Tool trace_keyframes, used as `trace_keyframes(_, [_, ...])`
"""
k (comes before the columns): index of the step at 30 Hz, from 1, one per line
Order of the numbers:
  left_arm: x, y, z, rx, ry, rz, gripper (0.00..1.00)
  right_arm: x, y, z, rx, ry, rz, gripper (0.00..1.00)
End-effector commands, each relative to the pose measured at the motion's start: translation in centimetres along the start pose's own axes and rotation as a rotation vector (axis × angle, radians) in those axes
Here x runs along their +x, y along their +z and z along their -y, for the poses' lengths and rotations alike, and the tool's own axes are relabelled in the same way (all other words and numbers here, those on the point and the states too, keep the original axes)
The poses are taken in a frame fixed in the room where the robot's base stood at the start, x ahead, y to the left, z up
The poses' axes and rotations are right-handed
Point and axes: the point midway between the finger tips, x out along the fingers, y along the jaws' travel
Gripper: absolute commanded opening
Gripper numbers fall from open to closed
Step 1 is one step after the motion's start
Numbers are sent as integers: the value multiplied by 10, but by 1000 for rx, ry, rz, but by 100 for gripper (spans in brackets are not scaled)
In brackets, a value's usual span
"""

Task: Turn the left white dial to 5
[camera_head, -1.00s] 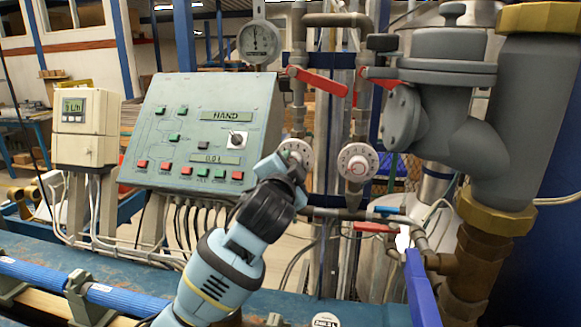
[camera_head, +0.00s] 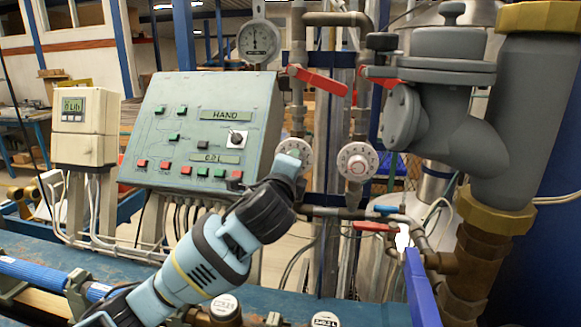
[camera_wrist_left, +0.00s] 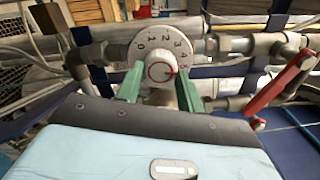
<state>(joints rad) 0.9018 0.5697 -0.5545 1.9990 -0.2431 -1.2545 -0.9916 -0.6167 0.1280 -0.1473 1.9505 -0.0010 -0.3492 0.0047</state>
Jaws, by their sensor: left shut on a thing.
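The left white dial (camera_head: 302,145) is on a vertical pipe right of the control panel, partly hidden by my left gripper (camera_head: 291,163). In the left wrist view this dial (camera_wrist_left: 127,52) is a white disc with black numbers 0 to 4 visible around a central knob (camera_wrist_left: 160,67) with a red ring. The green fingers of my left gripper (camera_wrist_left: 159,76) are on both sides of the knob, shut on it. I cannot tell which number the knob points to. The right white dial (camera_head: 357,161) stands apart to the right. My right gripper is not in view.
The sloped control panel (camera_head: 190,150) with several buttons is left of the dials. Red lever handles (camera_head: 318,82) and a round gauge (camera_head: 258,41) are above. Large grey pipework (camera_head: 450,90) fills the right. A blue handle (camera_head: 420,288) stands at lower right.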

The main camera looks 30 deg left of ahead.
Motion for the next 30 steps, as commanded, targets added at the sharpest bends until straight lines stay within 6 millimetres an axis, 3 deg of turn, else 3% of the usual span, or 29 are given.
trace_keyframes(9, [0, 0, -1, 134, 2, -1, 15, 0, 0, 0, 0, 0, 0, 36])
trace_keyframes(26, [0, -1, -1, 165, 2, -2, 15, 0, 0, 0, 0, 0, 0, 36])
trace_keyframes(27, [0, -1, -1, 164, 2, -2, 39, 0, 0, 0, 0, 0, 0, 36])
trace_keyframes(30, [0, -1, -1, 164, 2, -2, 52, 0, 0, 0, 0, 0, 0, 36])
